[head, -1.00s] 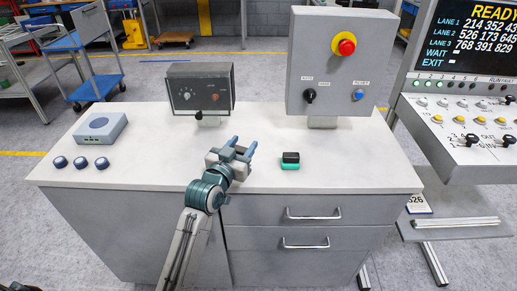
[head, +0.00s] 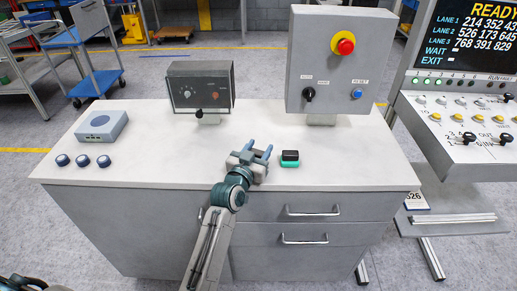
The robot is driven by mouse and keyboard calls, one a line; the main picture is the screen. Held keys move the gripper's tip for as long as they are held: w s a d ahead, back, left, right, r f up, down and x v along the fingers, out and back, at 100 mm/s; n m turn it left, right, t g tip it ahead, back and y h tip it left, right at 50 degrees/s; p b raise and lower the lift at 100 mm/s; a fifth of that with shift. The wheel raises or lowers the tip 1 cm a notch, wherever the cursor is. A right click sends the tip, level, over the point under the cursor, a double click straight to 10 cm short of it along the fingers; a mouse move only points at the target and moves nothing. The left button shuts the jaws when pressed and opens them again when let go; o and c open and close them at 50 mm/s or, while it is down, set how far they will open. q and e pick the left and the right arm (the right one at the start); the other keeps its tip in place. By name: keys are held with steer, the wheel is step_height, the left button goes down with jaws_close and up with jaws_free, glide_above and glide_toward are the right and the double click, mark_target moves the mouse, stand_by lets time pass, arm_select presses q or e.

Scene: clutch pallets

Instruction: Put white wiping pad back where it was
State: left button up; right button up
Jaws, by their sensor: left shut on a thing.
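My left gripper (head: 258,150) is low over the front middle of the white worktop (head: 150,160), its two blue fingers pointing away from me. It is shut on the white wiping pad, which I can hardly make out between the fingers against the white top. A black and teal block (head: 290,159) lies on the worktop just to the right of the fingers, with a small gap. My right gripper is not in view.
A grey dial box (head: 200,88) and a taller panel with a red button (head: 346,43) stand at the back. A blue-grey box (head: 102,126) and three dark blue knobs (head: 83,160) are at the left. Free worktop lies between them and my gripper.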

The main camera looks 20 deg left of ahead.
arm_select(q)
steer(key=o, duration=1)
steer(key=shift+r, duration=0.2)
steer(key=s+a+b, duration=0.1)
steer(key=s+b, duration=0.1)
steer(key=s, duration=1)
steer(key=shift+a+f, duration=0.15)
steer(key=shift+a, duration=0.05)
